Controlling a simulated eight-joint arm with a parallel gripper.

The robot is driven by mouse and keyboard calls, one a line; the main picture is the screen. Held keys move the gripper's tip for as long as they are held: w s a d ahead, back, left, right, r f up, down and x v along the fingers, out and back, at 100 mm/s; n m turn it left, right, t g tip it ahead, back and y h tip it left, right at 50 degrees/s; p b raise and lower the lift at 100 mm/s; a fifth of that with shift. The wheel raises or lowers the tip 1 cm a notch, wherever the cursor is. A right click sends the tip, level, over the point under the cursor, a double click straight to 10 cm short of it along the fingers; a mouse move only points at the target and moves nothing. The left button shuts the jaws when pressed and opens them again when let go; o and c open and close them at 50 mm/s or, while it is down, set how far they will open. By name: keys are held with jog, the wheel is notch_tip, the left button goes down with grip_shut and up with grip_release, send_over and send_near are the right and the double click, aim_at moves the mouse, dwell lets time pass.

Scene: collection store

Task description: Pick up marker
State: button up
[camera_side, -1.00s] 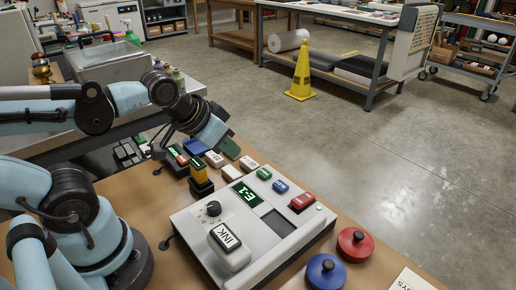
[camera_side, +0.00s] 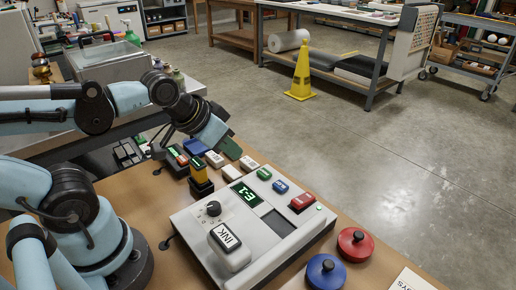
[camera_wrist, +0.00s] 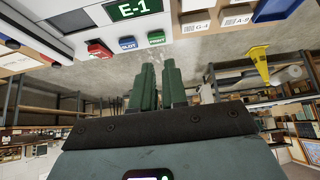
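I cannot pick out with certainty which thing is the marker. A yellow upright piece (camera_side: 200,173) with a black base stands on the bench just below my gripper in the side view. My gripper (camera_side: 230,148) hangs above the small blocks behind the white device and appears to hold nothing. In the wrist view, the two green fingers of my gripper (camera_wrist: 160,75) lie close together with only a narrow gap and nothing visible between them. Whether they count as open or shut is unclear.
The white device (camera_side: 190,222) with its "E-1" display fills the bench middle. Small labelled blocks (camera_side: 249,163) stand behind it. A red knobbed disc (camera_side: 355,250) and a blue one (camera_side: 326,276) lie at the front right. A yellow cone (camera_side: 301,75) stands on the floor.

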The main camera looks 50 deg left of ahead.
jog(key=o, duration=1)
jog(key=g, duration=0.7)
send_over(232, 171)
jog(key=f, duration=0.2)
jog(key=shift+s+f, duration=0.1)
jog(key=shift+f, duration=5.7)
